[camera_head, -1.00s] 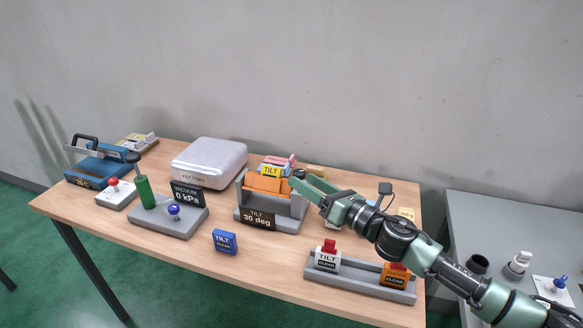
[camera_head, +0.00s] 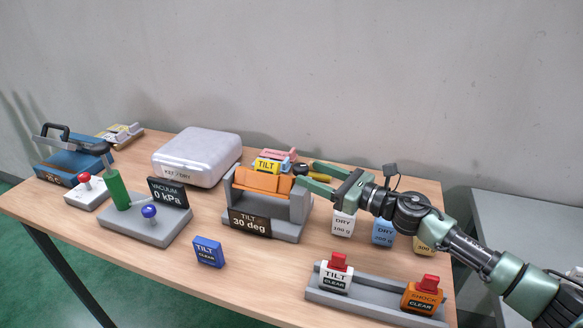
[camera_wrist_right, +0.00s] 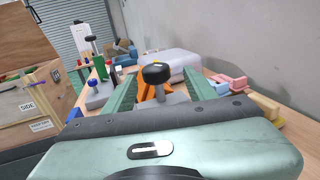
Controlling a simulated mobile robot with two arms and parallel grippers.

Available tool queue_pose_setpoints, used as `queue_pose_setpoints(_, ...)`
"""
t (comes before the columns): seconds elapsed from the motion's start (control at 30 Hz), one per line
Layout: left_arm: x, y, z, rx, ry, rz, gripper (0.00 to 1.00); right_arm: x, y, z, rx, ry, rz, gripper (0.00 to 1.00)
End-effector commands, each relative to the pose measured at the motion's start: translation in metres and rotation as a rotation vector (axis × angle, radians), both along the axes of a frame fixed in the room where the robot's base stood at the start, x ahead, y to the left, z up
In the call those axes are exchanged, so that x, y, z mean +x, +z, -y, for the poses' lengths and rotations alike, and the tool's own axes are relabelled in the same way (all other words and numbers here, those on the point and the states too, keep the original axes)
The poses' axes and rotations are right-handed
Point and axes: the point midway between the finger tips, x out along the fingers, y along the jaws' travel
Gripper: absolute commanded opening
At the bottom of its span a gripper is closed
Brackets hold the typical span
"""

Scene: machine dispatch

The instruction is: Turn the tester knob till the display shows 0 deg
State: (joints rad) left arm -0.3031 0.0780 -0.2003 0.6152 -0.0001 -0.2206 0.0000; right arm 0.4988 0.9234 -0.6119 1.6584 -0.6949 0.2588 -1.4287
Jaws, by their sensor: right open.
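The tilt tester (camera_head: 296,229) is a grey cradle with an orange block (camera_head: 263,184) in it. Its front display (camera_head: 250,223) reads "TILT 30 deg". The dark knob (camera_head: 299,170) is at the tester's right side, partly hidden by my gripper in the head view. My right gripper (camera_head: 308,181) is open at that side. In the right wrist view the black knob (camera_wrist_right: 157,73) stands between the two green fingers (camera_wrist_right: 159,95), with gaps visible on both sides. Whether the fingers touch it cannot be told. My left gripper is not in view.
A vacuum station (camera_head: 146,228) with a green handle and a silver case (camera_head: 195,158) stand to the left. A blue TILT CLEAR tag (camera_head: 208,252) lies in front. A grey rack (camera_head: 375,305) holds two tags at front right. DRY weights (camera_head: 342,223) stand below my right arm.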

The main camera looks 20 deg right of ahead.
Motion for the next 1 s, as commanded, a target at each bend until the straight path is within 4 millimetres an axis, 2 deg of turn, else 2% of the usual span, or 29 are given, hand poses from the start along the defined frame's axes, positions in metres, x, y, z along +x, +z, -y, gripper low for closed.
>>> queue_pose_setpoints(0.1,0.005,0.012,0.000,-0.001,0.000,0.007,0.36,0.014,0.007,-0.013,0.004,0.002,0.002,0.56)
queue_pose_setpoints(0.4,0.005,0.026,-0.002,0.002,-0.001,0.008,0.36,0.048,0.005,-0.040,0.003,0.001,0.002,0.56)
queue_pose_setpoints(0.8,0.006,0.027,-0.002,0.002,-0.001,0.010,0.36,0.054,0.002,-0.046,0.000,0.001,0.001,0.56)
queue_pose_setpoints(1.0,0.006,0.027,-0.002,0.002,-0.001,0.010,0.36,0.054,0.002,-0.046,0.001,0.001,0.001,0.01)
